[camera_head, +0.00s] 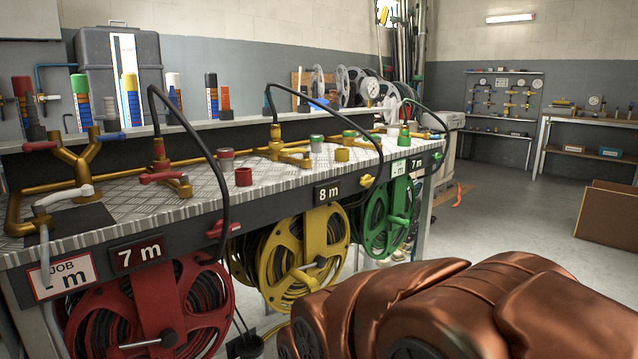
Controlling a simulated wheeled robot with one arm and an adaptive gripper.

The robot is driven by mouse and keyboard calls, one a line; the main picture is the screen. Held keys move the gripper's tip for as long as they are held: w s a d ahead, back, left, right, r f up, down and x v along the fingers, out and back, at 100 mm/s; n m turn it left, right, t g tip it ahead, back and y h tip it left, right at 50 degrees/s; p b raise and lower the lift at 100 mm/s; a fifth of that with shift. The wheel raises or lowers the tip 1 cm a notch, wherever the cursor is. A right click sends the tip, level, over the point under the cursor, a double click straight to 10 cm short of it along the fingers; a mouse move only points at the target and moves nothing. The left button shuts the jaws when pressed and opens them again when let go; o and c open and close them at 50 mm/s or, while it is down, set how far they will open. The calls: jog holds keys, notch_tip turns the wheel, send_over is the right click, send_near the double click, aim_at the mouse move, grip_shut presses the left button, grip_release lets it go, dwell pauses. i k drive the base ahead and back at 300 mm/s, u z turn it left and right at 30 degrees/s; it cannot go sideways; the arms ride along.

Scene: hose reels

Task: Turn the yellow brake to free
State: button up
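The yellow hose reel (283,262) hangs under the bench front, in the middle of the view. A small yellow lever (367,181), which looks like the yellow brake, sits on the dark front rail just right of the "8 m" sign (327,192). It is small, and I cannot tell from its angle whether it is at free. My copper-coloured arm fills the lower right, in front of the bench and apart from the lever. My gripper is not in view.
A red reel (192,310) hangs at left below a red lever (222,229), and a green reel (385,222) at right. Black hoses arch over the metal bench top (215,192). A cardboard box (609,213) stands far right. The floor behind my arm is mostly clear.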

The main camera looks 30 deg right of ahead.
aim_at(366, 181)
jog(key=u, duration=1.15)
jog(key=k, duration=0.85)
jog(key=z, duration=1.1)
jog(key=i, duration=0.5)
jog(key=z, duration=0.05)
